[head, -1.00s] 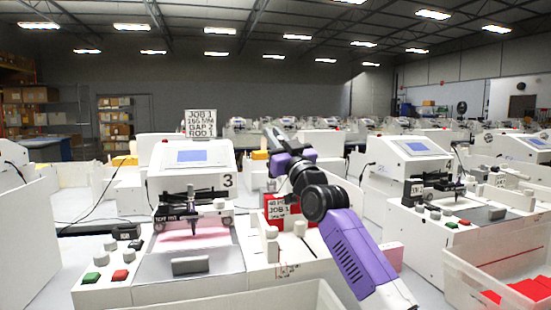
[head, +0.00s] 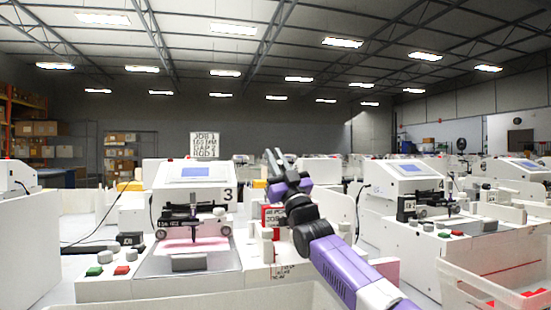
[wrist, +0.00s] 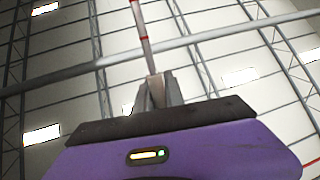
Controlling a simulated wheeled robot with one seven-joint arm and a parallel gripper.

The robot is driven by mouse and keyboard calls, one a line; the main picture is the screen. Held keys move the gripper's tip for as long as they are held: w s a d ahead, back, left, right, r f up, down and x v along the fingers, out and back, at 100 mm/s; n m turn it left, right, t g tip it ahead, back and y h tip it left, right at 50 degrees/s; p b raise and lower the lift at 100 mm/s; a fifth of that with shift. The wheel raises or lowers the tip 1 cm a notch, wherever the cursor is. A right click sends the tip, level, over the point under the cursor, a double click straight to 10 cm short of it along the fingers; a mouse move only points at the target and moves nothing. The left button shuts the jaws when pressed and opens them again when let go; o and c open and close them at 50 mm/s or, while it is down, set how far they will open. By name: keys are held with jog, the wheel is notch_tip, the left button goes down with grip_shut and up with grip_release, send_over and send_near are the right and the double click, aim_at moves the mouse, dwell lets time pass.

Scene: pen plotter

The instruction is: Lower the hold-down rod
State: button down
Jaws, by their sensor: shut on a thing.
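My gripper (head: 279,158) is raised in the head view, to the right of plotter 3 (head: 207,186), with its fingers pointing up. In the wrist view the fingers (wrist: 157,92) are shut at the foot of a thin pale rod (wrist: 143,36) with red bands, which runs up out of the picture. I cannot tell whether this is the hold-down rod. A grey bar (wrist: 230,36) also crosses the wrist view. Plotter 3 has a dark pen carriage (head: 193,214) above a pink-lit bed; no hold-down rod is clearly made out there.
A job sign (head: 205,146) stands behind plotter 3. Green (head: 94,271) and red (head: 121,270) buttons are at its front left. A red block (head: 269,216) with a label is behind my arm. Another plotter (head: 408,185) stands to the right, with a white bin (head: 480,273) before it.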

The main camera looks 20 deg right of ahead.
jog(key=shift+s+f, duration=0.15)
jog(key=shift+f, duration=0.35)
jog(key=shift+s+n+y, duration=0.1)
jog(key=shift+n+y, duration=0.2)
jog(key=shift+y, duration=0.2)
jog(key=c, duration=1.4)
grip_release()
jog(key=shift+r, duration=0.15)
